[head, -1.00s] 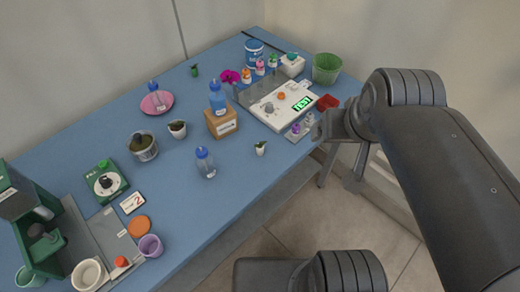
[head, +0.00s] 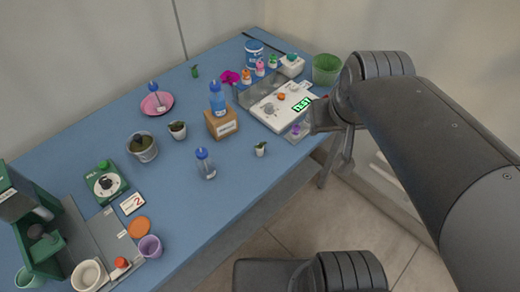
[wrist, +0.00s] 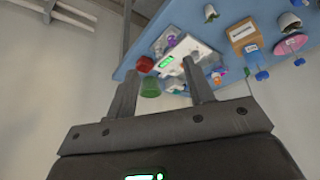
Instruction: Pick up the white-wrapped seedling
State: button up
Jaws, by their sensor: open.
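The white-wrapped seedling (head: 260,149), a small white cone with a green tip, stands near the front edge of the blue table in the head view. It also shows near the top of the wrist view (wrist: 210,13). My gripper (wrist: 162,85) is open, with nothing between its two fingers. In the head view my arm's end is by the table's right edge, beside the white scale and to the right of the seedling, apart from it. The fingertips are hard to make out there.
The white scale (head: 281,107) with a green display is close to my arm. A cardboard block (head: 221,124) with a blue-capped bottle and another bottle (head: 205,165) stand left of the seedling. A green basket (head: 326,69) is at the back right. Table around the seedling is clear.

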jog(key=w+a+f+n+g, duration=0.2)
jog(key=w+a+f+n, duration=0.1)
jog(key=w+a+f, duration=0.3)
jog(key=n+g, duration=0.2)
jog(key=n, duration=0.1)
send_over(260, 147)
jog(key=shift+y, duration=0.4)
jog(key=f, duration=0.9)
jog(key=d+f, duration=0.1)
jog(key=f, duration=0.6)
jog(key=a+f, duration=0.1)
jog(key=f, duration=0.1)
jog(key=shift+f, duration=0.8)
jog(key=c, duration=1)
jog(key=shift+c, duration=0.2)
